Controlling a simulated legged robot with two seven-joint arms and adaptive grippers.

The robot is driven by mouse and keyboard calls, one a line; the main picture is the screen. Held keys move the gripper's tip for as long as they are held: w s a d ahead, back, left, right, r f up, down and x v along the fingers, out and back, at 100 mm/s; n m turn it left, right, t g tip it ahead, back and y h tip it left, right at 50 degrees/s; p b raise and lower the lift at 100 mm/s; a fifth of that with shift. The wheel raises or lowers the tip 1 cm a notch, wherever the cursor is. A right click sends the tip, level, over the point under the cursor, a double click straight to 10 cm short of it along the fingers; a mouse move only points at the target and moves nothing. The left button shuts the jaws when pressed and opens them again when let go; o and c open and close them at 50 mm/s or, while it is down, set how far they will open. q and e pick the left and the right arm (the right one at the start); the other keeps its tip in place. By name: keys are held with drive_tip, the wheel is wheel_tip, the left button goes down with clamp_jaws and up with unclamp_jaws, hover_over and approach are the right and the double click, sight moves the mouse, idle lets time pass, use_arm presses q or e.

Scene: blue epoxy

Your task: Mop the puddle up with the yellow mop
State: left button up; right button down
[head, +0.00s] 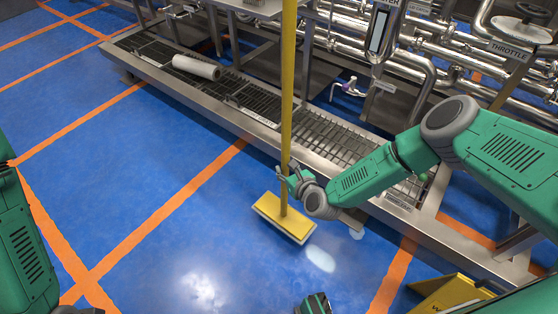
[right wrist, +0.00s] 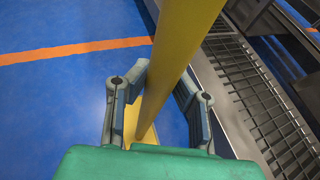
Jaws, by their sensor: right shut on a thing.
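The yellow mop stands upright on the blue floor, its long pole (head: 288,90) rising out of the top of the head view. Its flat yellow head with a pale underside (head: 284,222) rests on the floor. My right gripper (head: 286,177) is shut around the lower pole, above the mop head. In the right wrist view the pole (right wrist: 176,55) passes between the fingers (right wrist: 156,92). A pale, shiny patch, apparently the puddle (head: 320,258), lies just right of and nearer than the mop head. A smaller pale patch lies farther right.
A steel-framed grated platform (head: 330,138) runs diagonally behind the mop, with a white roll (head: 196,67) on it. Pipes and valves stand behind. A yellow sign-like object (head: 452,294) is at the bottom right. Blue floor with orange lines is open to the left.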

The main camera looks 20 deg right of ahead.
drive_tip(key=s+d+p, duration=0.1)
drive_tip(key=s+d, duration=0.4)
drive_tip(key=s, duration=0.4)
drive_tip(key=s+d+p, duration=0.1)
drive_tip(key=s+d, duration=0.4)
drive_tip(key=s, duration=0.4)
drive_tip(key=shift+s+d, duration=0.15)
drive_tip(key=shift+s, duration=0.1)
idle(0.6)
drive_tip(key=shift+r, duration=0.1)
drive_tip(key=shift+w, duration=0.1)
